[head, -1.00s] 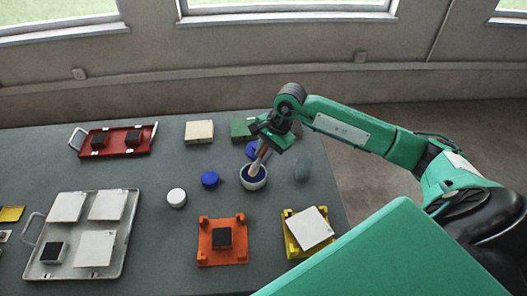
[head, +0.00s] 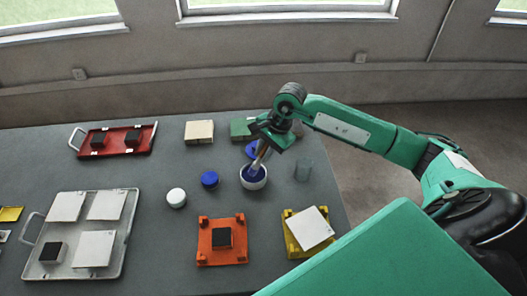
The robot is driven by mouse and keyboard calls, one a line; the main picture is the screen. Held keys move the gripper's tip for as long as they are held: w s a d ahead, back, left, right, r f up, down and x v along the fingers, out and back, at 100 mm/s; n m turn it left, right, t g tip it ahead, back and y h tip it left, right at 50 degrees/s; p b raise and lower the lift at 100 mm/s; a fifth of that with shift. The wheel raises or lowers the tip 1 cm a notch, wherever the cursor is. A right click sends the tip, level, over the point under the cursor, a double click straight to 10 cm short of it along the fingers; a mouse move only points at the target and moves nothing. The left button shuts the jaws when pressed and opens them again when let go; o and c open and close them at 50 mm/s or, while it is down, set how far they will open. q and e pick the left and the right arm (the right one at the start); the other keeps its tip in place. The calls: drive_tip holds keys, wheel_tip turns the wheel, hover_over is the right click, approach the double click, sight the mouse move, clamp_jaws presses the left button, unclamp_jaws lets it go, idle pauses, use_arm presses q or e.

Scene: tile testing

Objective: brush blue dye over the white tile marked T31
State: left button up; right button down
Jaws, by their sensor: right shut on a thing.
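My right gripper (head: 272,134) is shut on a brush with a brown handle (head: 262,152), which slants down over a small white bowl (head: 253,184). The brush's lower end reaches the bowl's mouth, where blue dye (head: 252,172) shows; I cannot tell if the bristles touch it. A white tile (head: 309,228) lies turned at an angle on a yellow fixture (head: 291,246) at the front right. Three more white tiles (head: 66,206) (head: 107,205) (head: 93,249) lie on a grey metal tray (head: 130,226) at the left. The mark T31 is not readable on any tile. My left gripper is out of view.
An orange fixture (head: 222,257) holding a dark block stands front centre. White (head: 176,198) and blue (head: 210,179) round lids lie left of the bowl, a clear glass (head: 303,170) right of it. A red tray (head: 147,145) and cream block (head: 199,131) are at the back.

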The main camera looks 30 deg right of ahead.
sight(262, 152)
drive_tip(key=shift+f, duration=0.15)
idle(1.2)
drive_tip(key=shift+r+p, duration=0.8)
drive_tip(key=shift+r, duration=2.8)
drive_tip(key=shift+a, duration=0.1)
drive_tip(key=shift+s+a+f+n, duration=0.1)
drive_tip(key=shift+s+a+n, duration=0.15)
drive_tip(key=shift+n, duration=0.15)
drive_tip(key=s+a+f+n+g, duration=0.2)
drive_tip(key=s+a+n+g, duration=0.2)
drive_tip(key=s+a+n, duration=0.4)
drive_tip(key=shift+n+g+h, duration=0.3)
drive_tip(key=shift+n, duration=2.2)
